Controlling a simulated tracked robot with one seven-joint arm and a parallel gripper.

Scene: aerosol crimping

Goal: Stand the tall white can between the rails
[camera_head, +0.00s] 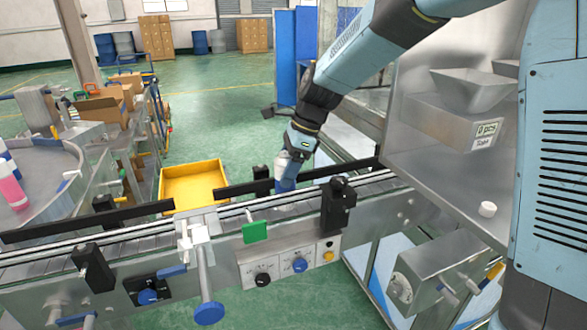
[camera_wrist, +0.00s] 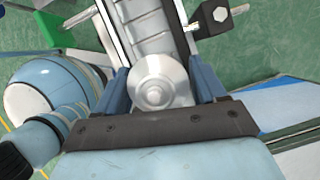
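The tall white can (camera_head: 281,163) is upright at the conveyor, partly hidden by my gripper. In the wrist view its round, pale top (camera_wrist: 155,80) with a small central boss lies between the two blue fingers. My gripper (camera_head: 287,183) reaches down from the upper right, its fingers close against both sides of the can. The can is over the belt (camera_wrist: 143,20), in line with the lane between the rails (camera_head: 130,231). Its base is hidden, so I cannot tell whether it touches the belt.
A black post (camera_head: 338,203) stands just right of the can on the near side. A green block (camera_head: 255,232) and white fixture (camera_head: 197,234) sit at the near edge. A yellow bin (camera_head: 194,184) lies behind the conveyor. The belt to the left is clear.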

